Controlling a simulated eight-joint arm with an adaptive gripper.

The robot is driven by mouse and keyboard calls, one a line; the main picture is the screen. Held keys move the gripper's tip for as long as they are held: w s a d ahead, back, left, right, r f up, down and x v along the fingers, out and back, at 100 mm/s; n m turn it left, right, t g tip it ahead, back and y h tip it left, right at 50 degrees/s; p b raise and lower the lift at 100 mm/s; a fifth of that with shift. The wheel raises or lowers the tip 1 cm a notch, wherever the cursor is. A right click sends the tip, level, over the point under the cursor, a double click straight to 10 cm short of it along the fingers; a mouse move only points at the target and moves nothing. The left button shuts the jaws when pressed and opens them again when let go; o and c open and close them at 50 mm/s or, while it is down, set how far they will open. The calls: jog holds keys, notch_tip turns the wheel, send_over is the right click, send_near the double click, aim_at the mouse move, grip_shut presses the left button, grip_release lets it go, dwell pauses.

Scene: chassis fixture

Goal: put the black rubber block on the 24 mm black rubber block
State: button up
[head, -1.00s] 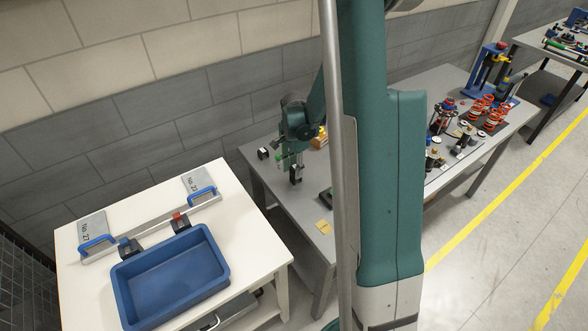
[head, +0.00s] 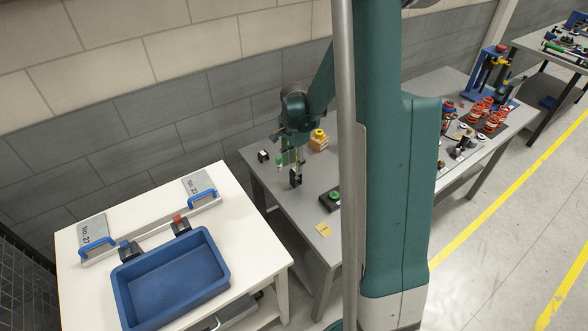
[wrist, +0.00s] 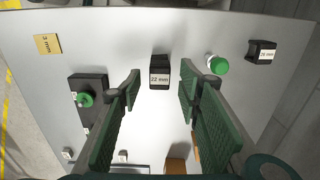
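A black block labelled "22 mm" (wrist: 159,72) stands on the grey table. In the wrist view it shows in the gap between my gripper's fingertips (wrist: 161,84), and its whole front is visible. My gripper is open, with its green fingers apart on either side; no contact shows. In the head view the gripper (head: 291,152) is above this block (head: 295,178). A second black block (wrist: 262,52) with a white label, hard to read, stands to the right in the wrist view, and at the table's far left in the head view (head: 263,156).
A green-topped piece (wrist: 218,65) stands between the two blocks. A dark box with a green button (wrist: 88,99) and a yellow "3 mm" tag (wrist: 47,44) lie left in the wrist view. A white table with a blue bin (head: 172,280) stands left in the head view.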

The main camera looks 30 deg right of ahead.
aim_at(294, 171)
notch_tip(294, 171, up, 8)
dwell(0.5)
jog(key=shift+a, duration=0.1)
dwell(0.5)
jog(key=s+a+r+n+t, duration=0.3)
jog(key=s+a+r+n, duration=0.55)
jog(key=a+r, duration=0.5)
jog(key=s+a+r+n+t, duration=0.3)
jog(key=s+a+n, duration=0.6)
jog(key=s, duration=0.5)
jog(key=shift+s+a+t, duration=0.35)
jog(key=shift+a+t, duration=0.25)
jog(key=shift+a, duration=0.65)
jog(key=shift+f+n, duration=0.15)
jog(key=shift+n, duration=0.1)
